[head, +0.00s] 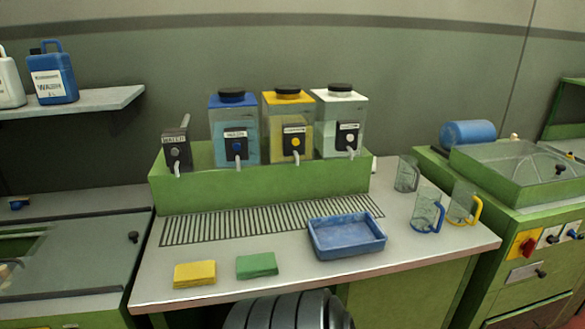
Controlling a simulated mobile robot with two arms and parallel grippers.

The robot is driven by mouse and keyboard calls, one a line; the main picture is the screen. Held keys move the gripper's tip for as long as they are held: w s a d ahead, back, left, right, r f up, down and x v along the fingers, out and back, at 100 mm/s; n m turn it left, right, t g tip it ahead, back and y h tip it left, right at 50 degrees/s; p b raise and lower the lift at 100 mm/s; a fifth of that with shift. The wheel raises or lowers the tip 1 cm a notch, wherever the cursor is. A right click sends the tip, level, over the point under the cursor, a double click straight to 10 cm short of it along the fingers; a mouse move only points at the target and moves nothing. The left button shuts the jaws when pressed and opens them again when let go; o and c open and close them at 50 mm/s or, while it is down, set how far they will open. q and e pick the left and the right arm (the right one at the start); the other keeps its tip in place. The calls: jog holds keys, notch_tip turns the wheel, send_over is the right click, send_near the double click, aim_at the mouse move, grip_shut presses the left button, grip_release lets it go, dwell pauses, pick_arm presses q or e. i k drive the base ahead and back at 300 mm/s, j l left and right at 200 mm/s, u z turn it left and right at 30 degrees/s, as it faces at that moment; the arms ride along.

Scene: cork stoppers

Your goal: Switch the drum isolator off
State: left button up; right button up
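A red rotary handle on a yellow plate (525,246), which looks like the drum isolator, is on the front of the green machine (506,213) at the right of the head view. The red handle looks tilted from upright, but it is too small to tell which position it is set to. No label on it can be read. Neither of my grippers shows in the head view.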

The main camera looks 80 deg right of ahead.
aim_at(529, 246)
jog(key=z, duration=4.15)
